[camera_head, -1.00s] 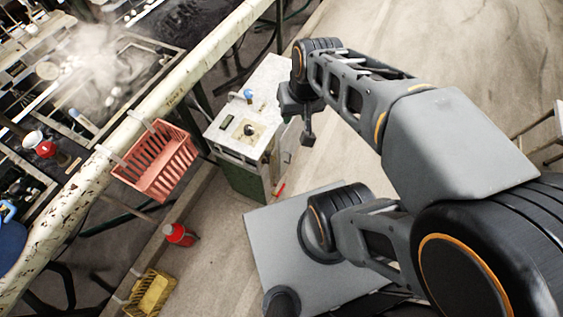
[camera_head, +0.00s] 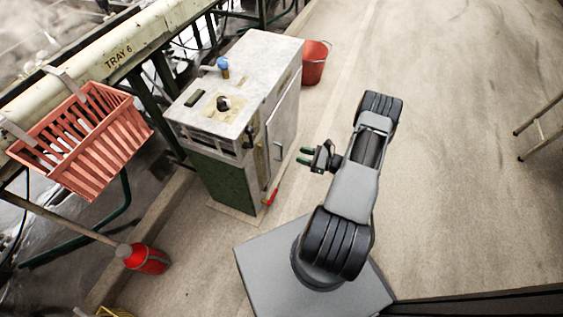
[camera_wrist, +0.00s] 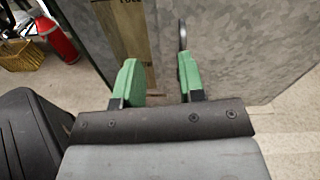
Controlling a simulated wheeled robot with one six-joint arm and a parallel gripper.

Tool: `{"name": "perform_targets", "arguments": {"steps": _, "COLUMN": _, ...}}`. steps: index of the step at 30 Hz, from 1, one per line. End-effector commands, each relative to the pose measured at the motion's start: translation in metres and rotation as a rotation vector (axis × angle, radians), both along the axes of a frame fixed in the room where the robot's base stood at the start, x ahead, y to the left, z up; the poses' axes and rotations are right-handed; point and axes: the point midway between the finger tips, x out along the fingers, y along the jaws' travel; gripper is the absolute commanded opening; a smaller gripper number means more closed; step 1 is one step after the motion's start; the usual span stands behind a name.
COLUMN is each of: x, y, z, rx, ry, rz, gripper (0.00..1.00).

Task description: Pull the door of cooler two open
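A metal cabinet (camera_head: 252,75) with a green lower front stands beside the basins. No readable number shows on it, so I cannot tell that it is cooler two. Its grey door (camera_head: 284,132) is on the right side and looks shut. A slim upright handle (camera_head: 277,151) is on the door; it also shows in the wrist view (camera_wrist: 183,34). My gripper (camera_head: 306,156) is beside the door, its green fingers pointing at it. In the wrist view my gripper (camera_wrist: 160,80) is open and empty. The handle shows beyond the right fingertip; contact is unclear.
A red bucket (camera_head: 315,64) stands behind the cabinet. A red basket (camera_head: 84,140) hangs on the rail at left, with a red bottle (camera_head: 146,259) on the floor below. The floor (camera_head: 460,130) right of my arm is clear up to a ladder-like frame (camera_head: 540,128).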

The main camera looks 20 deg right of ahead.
Motion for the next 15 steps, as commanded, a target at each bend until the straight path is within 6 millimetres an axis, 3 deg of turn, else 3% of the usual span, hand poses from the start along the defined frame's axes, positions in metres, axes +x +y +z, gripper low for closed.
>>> {"name": "perform_targets", "arguments": {"steps": 1, "x": -0.005, "y": -0.006, "z": -0.030, "rx": 0.036, "ry": 0.008, "rz": -0.060, "gripper": 0.36}}
{"name": "perform_targets", "arguments": {"steps": 6, "x": -0.015, "y": -0.019, "z": -0.069, "rx": 0.102, "ry": 0.018, "rz": -0.188, "gripper": 0.36}}
{"name": "perform_targets", "arguments": {"steps": 11, "x": -0.010, "y": -0.018, "z": -0.081, "rx": 0.122, "ry": 0.018, "rz": -0.228, "gripper": 0.36}}
{"name": "perform_targets", "arguments": {"steps": 15, "x": 0.008, "y": -0.006, "z": -0.082, "rx": 0.123, "ry": 0.018, "rz": -0.228, "gripper": 0.36}}
